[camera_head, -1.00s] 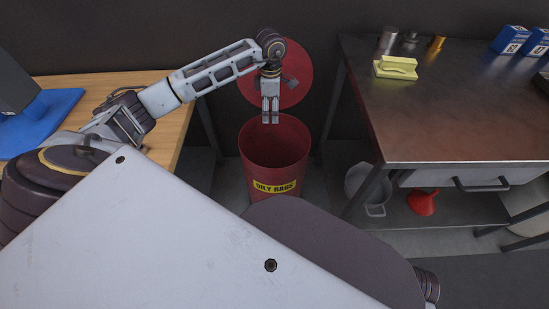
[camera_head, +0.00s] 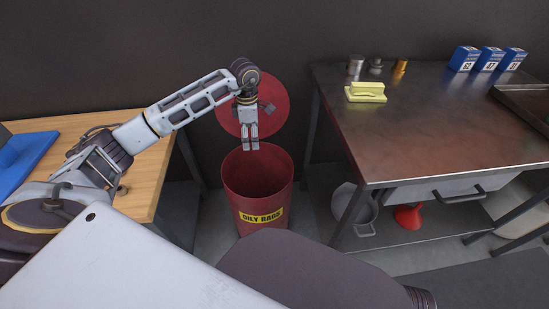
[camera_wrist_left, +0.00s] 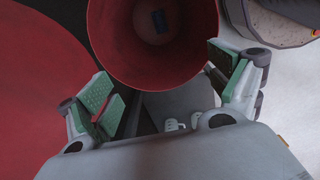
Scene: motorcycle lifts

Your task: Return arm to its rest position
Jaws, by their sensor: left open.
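My left arm reaches in from the left in the head view. Its gripper (camera_head: 251,148) points down over the mouth of the red bin labelled OILY RAGS (camera_head: 262,190). In the left wrist view the two green-padded fingers of the left gripper (camera_wrist_left: 168,92) are spread apart with nothing between them. The bin's round opening (camera_wrist_left: 112,40) lies beyond the fingertips, with a small dark blue item (camera_wrist_left: 160,20) at the bottom. The bin's round red lid (camera_head: 228,118) stands raised behind the gripper. My right gripper is not in view.
A metal workbench (camera_head: 400,140) on the right carries a yellow block-shaped item (camera_head: 366,92), small metal cylinders and blue numbered boxes (camera_head: 490,59). A grey bucket (camera_head: 350,205) and a red funnel-like item (camera_head: 408,216) sit below it. A wooden table (camera_head: 150,185) stands left under my arm.

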